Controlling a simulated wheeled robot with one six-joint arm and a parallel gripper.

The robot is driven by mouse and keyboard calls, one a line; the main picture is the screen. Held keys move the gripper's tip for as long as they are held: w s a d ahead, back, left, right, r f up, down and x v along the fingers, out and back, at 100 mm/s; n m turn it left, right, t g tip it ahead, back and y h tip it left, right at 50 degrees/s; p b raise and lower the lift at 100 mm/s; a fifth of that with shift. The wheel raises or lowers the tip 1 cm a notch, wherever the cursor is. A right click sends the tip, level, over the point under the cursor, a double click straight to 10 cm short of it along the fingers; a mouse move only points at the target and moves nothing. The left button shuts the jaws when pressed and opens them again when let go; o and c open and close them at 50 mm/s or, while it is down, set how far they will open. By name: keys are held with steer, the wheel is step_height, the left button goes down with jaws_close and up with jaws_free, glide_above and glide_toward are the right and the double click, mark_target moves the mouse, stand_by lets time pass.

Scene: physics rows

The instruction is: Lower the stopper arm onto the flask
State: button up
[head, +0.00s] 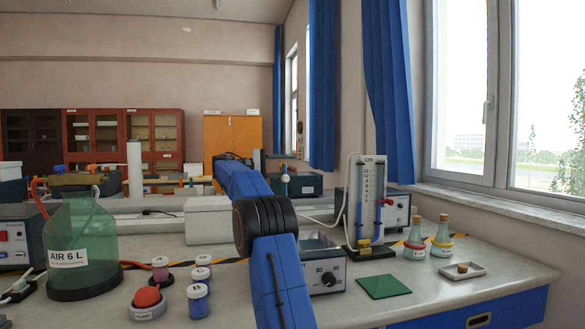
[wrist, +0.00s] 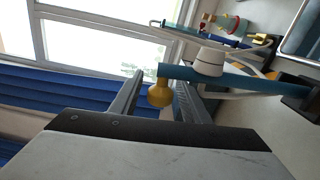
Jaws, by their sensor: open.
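In the wrist view, a blue bar that looks like the stopper arm (wrist: 245,80) runs from a dark mount at the right. It carries a white cone-shaped stopper (wrist: 209,62) and a yellow knob (wrist: 160,94) at its near end. My gripper (wrist: 157,82) is open, with one finger on each side of the knob. I cannot tell whether a finger touches it. In the head view my blue arm hides the gripper and the stopper arm. No flask shows clearly under the stopper; a big green glass bottle (head: 80,240) marked AIR 6 L stands at the left.
A dial box (head: 322,272) stands just right of my arm, with a gauge stand (head: 368,205) behind it. Several lidded jars (head: 198,300) and a red pump bulb (head: 147,298) stand left of my arm.

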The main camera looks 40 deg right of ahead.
steer(key=shift+s+d, duration=0.3)
steer(key=shift+d, duration=0.2)
jaws_close()
steer(key=shift+s, duration=0.1)
